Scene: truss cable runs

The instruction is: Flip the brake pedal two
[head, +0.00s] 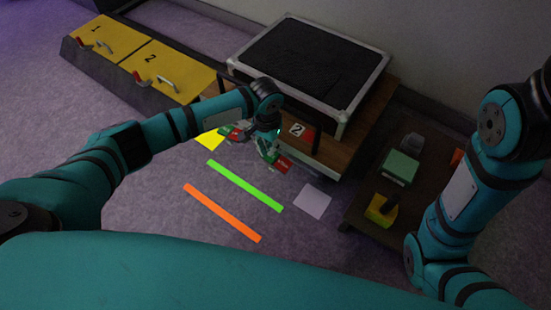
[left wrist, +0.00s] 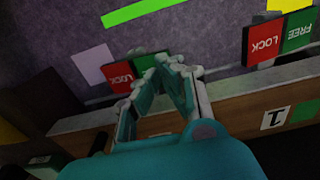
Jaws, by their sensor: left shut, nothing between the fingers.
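Brake pedal two (head: 284,164) is at the low front edge of the wooden dolly (head: 330,150), below a white label "2" (head: 297,130). In the left wrist view its red LOCK half (left wrist: 119,76) shows, and its green half is partly covered by my fingers. My left gripper (head: 270,154) is shut and empty. Its fingertips (left wrist: 168,66) overlap the green half in the wrist view; I cannot tell if they touch. The other pedal (left wrist: 262,48), red LOCK and green FREE, is to the right there, near a label "1" (left wrist: 275,118). My right gripper is out of view.
A large black case (head: 315,60) stands on the dolly. A low dark platform (head: 365,210) with a green-topped block (head: 400,167) is at right. Yellow panels (head: 165,68) with handles stand back left. Green (head: 245,186) and orange (head: 222,212) floor strips lie on open floor.

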